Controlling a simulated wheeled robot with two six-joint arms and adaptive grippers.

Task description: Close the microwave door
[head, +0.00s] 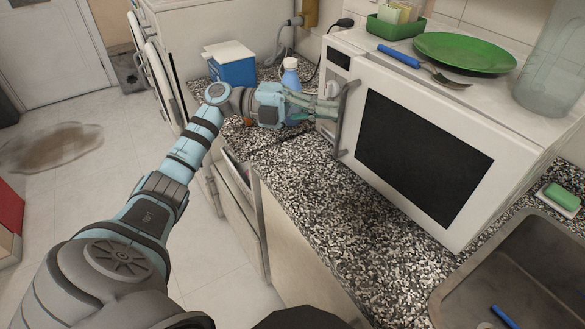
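The white microwave (470,88) stands on the speckled counter at the right. Its door (425,150) has a large dark window and looks shut or nearly shut; I cannot tell if a thin gap remains. The grey upright door handle (345,120) is at the door's left edge, beside the control panel. My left gripper (328,106) reaches in from the left, its fingertips at or very near the handle, in front of the control panel. Whether the fingers touch the handle, and how far apart they are, is unclear. My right gripper is not in view.
A green plate (465,52), a fork with a blue handle (400,56) and a green container (396,26) sit on the microwave. A blue box (234,70) and a bottle (290,72) stand behind my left gripper. A sink (535,225) is at the lower right. The counter's front is clear.

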